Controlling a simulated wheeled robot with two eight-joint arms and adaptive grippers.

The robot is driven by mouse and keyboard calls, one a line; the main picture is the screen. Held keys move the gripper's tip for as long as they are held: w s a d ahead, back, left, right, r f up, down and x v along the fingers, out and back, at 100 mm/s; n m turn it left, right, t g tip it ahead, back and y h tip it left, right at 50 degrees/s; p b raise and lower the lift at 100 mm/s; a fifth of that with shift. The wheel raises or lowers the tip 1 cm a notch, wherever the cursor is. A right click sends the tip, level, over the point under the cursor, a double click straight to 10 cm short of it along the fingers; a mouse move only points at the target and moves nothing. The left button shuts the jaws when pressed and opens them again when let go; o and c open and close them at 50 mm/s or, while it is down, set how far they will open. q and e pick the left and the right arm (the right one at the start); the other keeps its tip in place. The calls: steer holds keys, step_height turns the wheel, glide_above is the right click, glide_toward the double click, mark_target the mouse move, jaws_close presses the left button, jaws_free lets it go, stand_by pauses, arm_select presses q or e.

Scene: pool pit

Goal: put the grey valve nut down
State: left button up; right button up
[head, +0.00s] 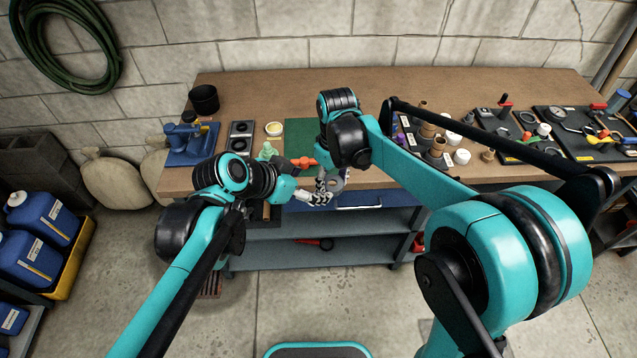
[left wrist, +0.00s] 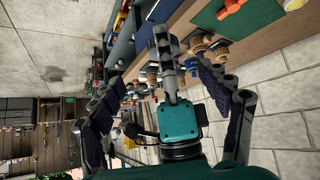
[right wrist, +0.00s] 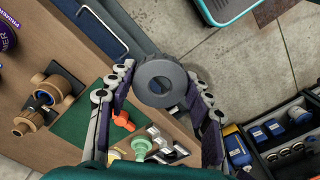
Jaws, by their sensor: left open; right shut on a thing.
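The grey valve nut (right wrist: 160,84) is a thick dark ring with a round hole. In the right wrist view my right gripper (right wrist: 158,95) is shut on it, with a finger at each side. The nut is off the bench, near its front edge. In the head view the nut (head: 338,182) is small and partly covered by gripper parts. My left gripper (left wrist: 157,72) has its fingers spread wide. In the head view it is close to the right one (head: 316,195), and the fingers overlap there.
A green mat (head: 299,132) lies on the wooden bench (head: 300,86). A blue vise (head: 188,142) and a black cup (head: 204,98) are to the left. Brown fittings (head: 430,128) and tool trays (head: 585,132) crowd the right. The back of the bench is clear.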

arm_select(q)
steer(key=x, duration=1.1)
steer(key=shift+f, duration=0.1)
steer(key=shift+s, duration=0.1)
steer(key=c, duration=1.2)
arm_select(e)
steer(key=o, duration=1.3)
steer(key=shift+r, duration=0.1)
steer(key=shift+a+r, duration=0.1)
steer(key=shift+r, duration=3.85)
